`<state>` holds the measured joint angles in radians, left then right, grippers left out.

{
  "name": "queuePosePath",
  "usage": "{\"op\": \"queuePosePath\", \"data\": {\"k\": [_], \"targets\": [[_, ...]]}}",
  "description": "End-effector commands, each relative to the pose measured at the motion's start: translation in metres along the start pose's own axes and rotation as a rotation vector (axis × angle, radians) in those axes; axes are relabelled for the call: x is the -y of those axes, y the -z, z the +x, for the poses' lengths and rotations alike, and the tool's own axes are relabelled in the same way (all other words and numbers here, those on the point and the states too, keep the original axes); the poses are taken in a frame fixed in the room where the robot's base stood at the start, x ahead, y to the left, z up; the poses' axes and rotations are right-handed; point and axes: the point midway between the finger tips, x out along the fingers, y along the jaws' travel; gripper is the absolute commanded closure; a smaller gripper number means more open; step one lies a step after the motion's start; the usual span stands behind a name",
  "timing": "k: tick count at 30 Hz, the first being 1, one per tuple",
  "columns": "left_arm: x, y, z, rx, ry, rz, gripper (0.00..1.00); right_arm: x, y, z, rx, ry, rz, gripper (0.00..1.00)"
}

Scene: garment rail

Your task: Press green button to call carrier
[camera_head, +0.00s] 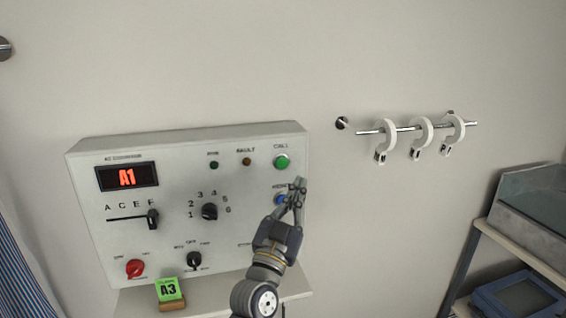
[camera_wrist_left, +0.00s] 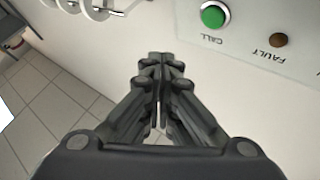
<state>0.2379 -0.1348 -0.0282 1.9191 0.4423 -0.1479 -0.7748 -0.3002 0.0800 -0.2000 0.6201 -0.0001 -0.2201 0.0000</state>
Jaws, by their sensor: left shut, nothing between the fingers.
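The green button (camera_head: 282,161), labelled CALL, is at the upper right of the grey control panel (camera_head: 235,245). It also shows in the left wrist view (camera_wrist_left: 213,16), near the top, beyond my fingertips and to their right. My left gripper (camera_head: 298,184) is shut and empty, in front of the panel's right edge. In the head view its tips are just below the green button and partly cover a blue button (camera_head: 280,199). In the left wrist view the fingertips (camera_wrist_left: 160,58) are apart from the green button. My right gripper is not in view.
The panel display (camera_head: 127,177) reads A1. A green card (camera_head: 168,289) reading A3 stands on the ledge below. A rail (camera_head: 400,129) with white hooks is on the wall to the right. A shelf (camera_head: 520,246) stands at the far right.

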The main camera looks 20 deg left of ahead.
Motion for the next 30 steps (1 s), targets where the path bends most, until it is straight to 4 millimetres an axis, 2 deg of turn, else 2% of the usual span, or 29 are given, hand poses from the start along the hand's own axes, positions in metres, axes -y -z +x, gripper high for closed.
{"op": "queuePosePath", "data": {"k": [4, 14, 20, 30], "targets": [[0.006, 0.017, 0.003, -0.03, 0.013, 0.005, 1.0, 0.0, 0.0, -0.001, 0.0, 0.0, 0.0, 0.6], [0.007, 0.018, 0.003, -0.033, 0.014, 0.005, 1.0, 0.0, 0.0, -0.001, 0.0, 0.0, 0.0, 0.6], [0.01, 0.013, 0.008, -0.033, 0.013, 0.007, 1.0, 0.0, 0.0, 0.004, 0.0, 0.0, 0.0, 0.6], [0.034, -0.011, 0.04, -0.034, 0.014, 0.007, 1.0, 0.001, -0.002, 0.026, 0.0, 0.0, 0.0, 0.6]]}}
